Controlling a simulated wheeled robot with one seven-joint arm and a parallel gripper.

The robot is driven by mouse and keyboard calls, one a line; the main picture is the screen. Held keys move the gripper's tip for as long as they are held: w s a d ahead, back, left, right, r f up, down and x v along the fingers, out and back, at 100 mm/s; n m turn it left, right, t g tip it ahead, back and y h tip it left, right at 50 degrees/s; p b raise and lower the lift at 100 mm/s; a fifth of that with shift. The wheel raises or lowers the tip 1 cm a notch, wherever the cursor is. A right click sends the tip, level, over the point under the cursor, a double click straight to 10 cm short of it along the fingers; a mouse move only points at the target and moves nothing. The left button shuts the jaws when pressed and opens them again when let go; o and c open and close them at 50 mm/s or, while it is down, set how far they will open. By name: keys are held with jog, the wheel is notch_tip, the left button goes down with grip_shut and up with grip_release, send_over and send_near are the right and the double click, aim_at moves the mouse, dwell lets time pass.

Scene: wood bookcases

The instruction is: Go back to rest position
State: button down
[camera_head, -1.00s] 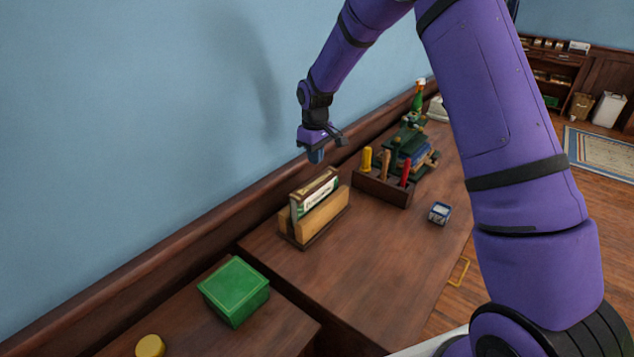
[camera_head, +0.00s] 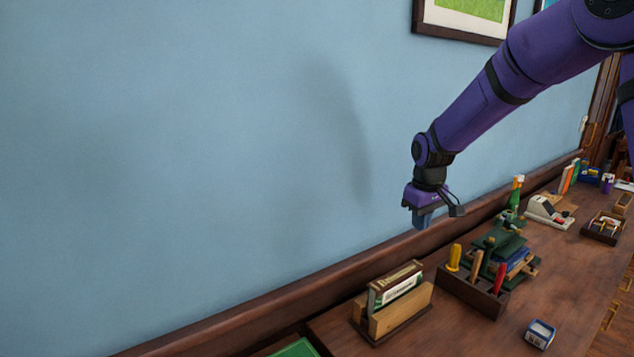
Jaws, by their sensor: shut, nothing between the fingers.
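My gripper (camera_head: 424,221) hangs at the end of my purple arm, fingers pointing down, close to the blue wall. In the picture it is above and behind the wooden holder (camera_head: 400,322) that has a boxed item (camera_head: 396,287) in it. The fingers look closed together and hold nothing. My gripper is apart from everything on the desk.
A framed picture (camera_head: 465,18) hangs above. The wall area at left is clear.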

jog(key=s+d+r+m+t, duration=0.2)
jog(key=s+d+r+m, duration=0.1)
jog(key=s+r, duration=1.3)
jog(key=s+d+m+t, duration=0.2)
jog(key=s, duration=1.8)
jog(key=shift+s+f+m, duration=0.15)
jog(key=shift+f+m, duration=0.15)
